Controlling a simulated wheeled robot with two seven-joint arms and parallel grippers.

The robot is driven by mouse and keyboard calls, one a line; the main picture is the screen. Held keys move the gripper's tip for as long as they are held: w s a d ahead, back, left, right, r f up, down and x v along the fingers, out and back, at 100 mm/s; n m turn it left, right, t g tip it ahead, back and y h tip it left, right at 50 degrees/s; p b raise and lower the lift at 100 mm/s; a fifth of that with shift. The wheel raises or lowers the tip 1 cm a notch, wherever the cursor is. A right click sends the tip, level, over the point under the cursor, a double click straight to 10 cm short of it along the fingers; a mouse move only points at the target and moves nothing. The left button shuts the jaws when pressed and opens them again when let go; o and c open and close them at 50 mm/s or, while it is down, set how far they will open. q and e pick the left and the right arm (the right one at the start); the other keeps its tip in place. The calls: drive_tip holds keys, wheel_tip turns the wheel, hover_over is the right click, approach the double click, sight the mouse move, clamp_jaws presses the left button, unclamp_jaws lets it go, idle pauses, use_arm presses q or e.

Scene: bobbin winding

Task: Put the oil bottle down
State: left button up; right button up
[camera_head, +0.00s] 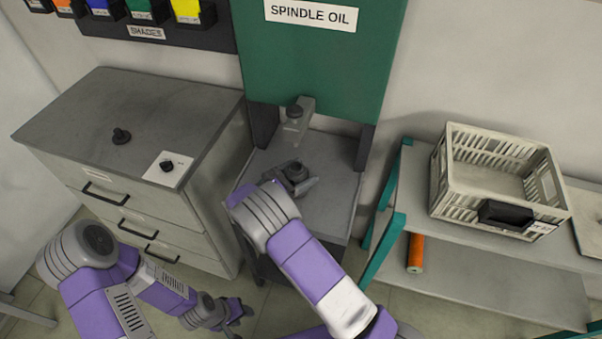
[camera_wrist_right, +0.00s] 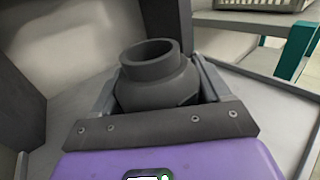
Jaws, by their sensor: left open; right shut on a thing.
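The oil bottle (camera_head: 296,171) is dark grey, with a round body and an open neck. It is upright over the grey shelf (camera_head: 330,190) below the green panel. My right gripper (camera_head: 300,184) is shut on it, and in the right wrist view the bottle (camera_wrist_right: 158,80) sits between the two fingers. Its base is hidden, so I cannot tell whether it touches the shelf. My left gripper (camera_head: 238,312) is open and empty, low in front of the drawer cabinet.
A grey spout with a dark knob (camera_head: 295,118) juts from the green panel (camera_head: 315,65) just behind the bottle. The drawer cabinet (camera_head: 150,115) stands left, with a dark knob-like part and a white card on it. A bench (camera_head: 405,185) with a cream crate (camera_head: 450,185) stands right.

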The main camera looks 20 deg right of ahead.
drive_tip(key=shift+f, duration=0.15)
drive_tip(key=o, duration=1.2)
drive_tip(key=shift+a+r, duration=0.1)
drive_tip(key=shift+r, duration=0.1)
drive_tip(key=p+v, duration=0.2)
drive_tip(key=v, duration=0.9)
drive_tip(key=shift+s+a, duration=0.2)
drive_tip(key=shift+a, duration=0.15)
